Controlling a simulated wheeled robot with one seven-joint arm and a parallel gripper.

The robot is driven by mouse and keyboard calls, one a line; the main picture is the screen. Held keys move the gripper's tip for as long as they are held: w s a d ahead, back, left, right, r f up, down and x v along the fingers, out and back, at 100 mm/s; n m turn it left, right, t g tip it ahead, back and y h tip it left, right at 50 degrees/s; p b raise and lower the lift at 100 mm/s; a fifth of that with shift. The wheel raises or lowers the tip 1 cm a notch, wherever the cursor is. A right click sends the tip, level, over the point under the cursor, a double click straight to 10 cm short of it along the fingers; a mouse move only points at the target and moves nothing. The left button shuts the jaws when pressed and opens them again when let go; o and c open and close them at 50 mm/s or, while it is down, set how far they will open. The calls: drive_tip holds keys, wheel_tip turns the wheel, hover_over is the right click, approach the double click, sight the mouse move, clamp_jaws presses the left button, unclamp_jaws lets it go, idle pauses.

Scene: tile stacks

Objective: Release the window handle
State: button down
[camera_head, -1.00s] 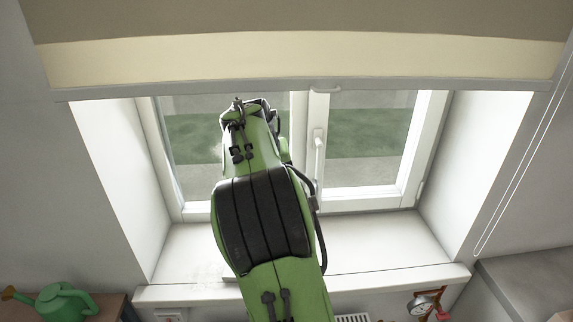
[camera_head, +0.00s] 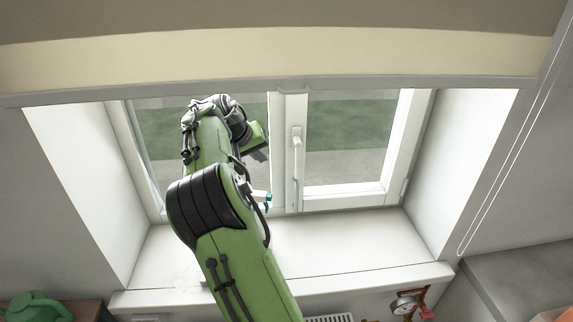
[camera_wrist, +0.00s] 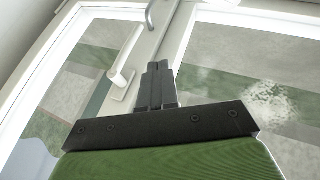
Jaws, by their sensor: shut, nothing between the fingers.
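The white window handle (camera_head: 296,145) sits on the middle upright of the window frame, its lever lying along the upright in the head view. In the wrist view the handle (camera_wrist: 124,68) shows left of my fingers, with a gap between. My gripper (camera_wrist: 157,68) is shut and empty, its dark fingers together. In the head view my gripper (camera_head: 262,155) is left of the handle, in front of the left pane; its fingertips are hard to make out there. The window (camera_head: 350,191) looks shut.
A roller blind (camera_head: 400,55) hangs above, and its cord (camera_head: 500,165) hangs at the right. The window sill (camera_head: 350,240) is clear. A green watering can (camera_head: 35,308) stands at lower left. A gauge with red parts (camera_head: 405,304) is below the sill.

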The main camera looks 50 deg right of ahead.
drive_tip(key=d+f, duration=0.8)
drive_tip(key=d, duration=0.1)
drive_tip(key=shift+s+d+p, duration=0.35)
drive_tip(key=shift+s+d, duration=0.05)
drive_tip(key=shift+s, duration=0.05)
drive_tip(key=shift+f, duration=0.1)
